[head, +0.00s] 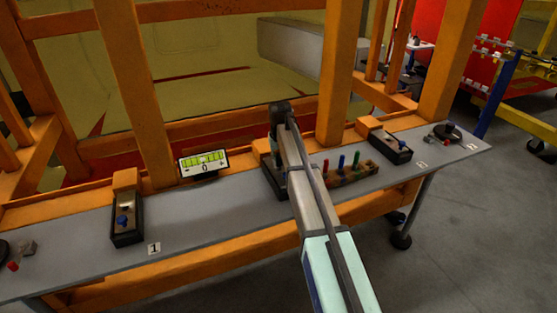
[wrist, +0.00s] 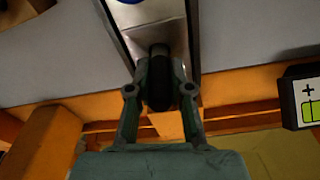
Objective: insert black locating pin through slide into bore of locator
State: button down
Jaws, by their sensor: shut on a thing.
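In the wrist view my gripper (wrist: 160,84) is shut on the black locating pin (wrist: 160,92), with one finger on either side. The pin's far end is over or at the metal slide (wrist: 153,14) of the middle locator. A dark round shape shows there, and I cannot tell how far the pin is in the bore. In the head view the middle locator (head: 272,180) is a dark block on the bench, mostly covered by my arm.
A brown rack (head: 348,174) with red, green and blue pins stands right of my arm. Similar locators stand left (head: 127,228) and right (head: 388,146) on the grey bench (head: 80,252). A green display (head: 204,163) stands left, with orange frame posts (head: 138,100) behind.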

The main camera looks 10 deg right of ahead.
jog(key=shift+f, duration=0.15)
jog(key=c, duration=1.1)
grip_release()
jog(key=shift+o, duration=0.2)
notch_tip(320, 180, up, 12)
jog(key=s+b, duration=0.1)
jog(key=b, duration=0.2)
jog(key=shift+s, duration=0.2)
